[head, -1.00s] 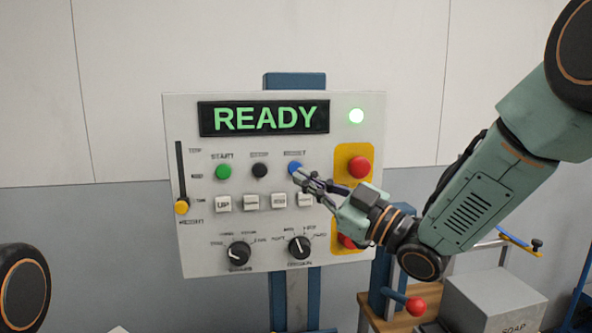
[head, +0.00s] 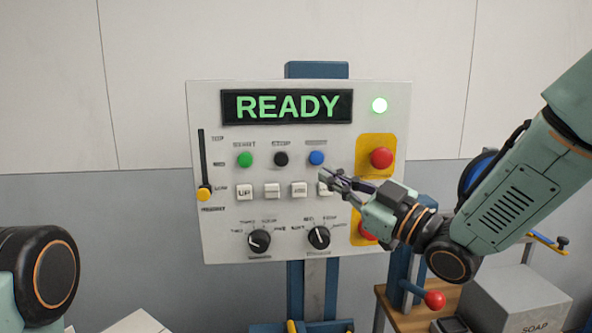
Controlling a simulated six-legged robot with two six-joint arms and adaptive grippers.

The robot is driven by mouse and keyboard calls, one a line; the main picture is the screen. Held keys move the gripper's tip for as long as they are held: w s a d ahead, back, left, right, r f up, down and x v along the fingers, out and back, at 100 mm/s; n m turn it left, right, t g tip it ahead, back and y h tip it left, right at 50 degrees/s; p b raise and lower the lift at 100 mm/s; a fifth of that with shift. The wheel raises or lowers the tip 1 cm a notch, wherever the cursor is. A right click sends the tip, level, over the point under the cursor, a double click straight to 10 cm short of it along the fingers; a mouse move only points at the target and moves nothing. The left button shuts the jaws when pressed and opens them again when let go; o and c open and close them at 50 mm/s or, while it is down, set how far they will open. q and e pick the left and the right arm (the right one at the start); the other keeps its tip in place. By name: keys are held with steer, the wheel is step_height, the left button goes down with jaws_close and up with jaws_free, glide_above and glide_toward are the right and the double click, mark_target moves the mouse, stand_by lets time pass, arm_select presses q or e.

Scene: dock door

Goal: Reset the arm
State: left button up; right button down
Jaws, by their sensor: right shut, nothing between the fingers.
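A white control panel (head: 218,225) stands ahead on a blue post. A blue button (head: 316,158) sits in the top row, right of a black button (head: 281,159) and a green button (head: 245,159). My right gripper (head: 328,178) is shut and empty, its tips just below and right of the blue button, over the right end of the white key row. Whether it touches the panel I cannot tell. Of my left arm only a joint shows at lower left; its gripper is out of view.
A red button (head: 381,158) on a yellow plate is beside my right gripper; a lower red button (head: 365,231) is partly hidden by it. A slider with a yellow knob (head: 204,194) is at the panel's left. A SOAP box (head: 515,300) stands at lower right.

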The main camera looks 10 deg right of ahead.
steer(key=s+d+f+m+g+h+b, duration=0.2)
steer(key=s+f+m+h, duration=0.15)
steer(key=f, duration=0.85)
steer(key=s+d+f+m+g+h+b, duration=0.15)
steer(key=f+m+h, duration=0.25)
steer(key=f, duration=0.8)
steer(key=s+d+f+m+g+h+b, duration=0.2)
steer(key=s+d+f+m+g+h, duration=0.15)
steer(key=f, duration=0.75)
steer(key=s+d+f+m+g+h+b, duration=0.1)
steer(key=s+f+g+b, duration=0.3)
steer(key=s+f, duration=0.9)
steer(key=s+d+f+m+g+h+b, duration=0.1)
steer(key=s+f+g+b, duration=0.3)
steer(key=s+f, duration=1)
steer(key=s+g, duration=0.1)
steer(key=s, duration=0.3)
steer(key=shift+s+d, duration=0.15)
steer(key=shift+s, duration=0.15)
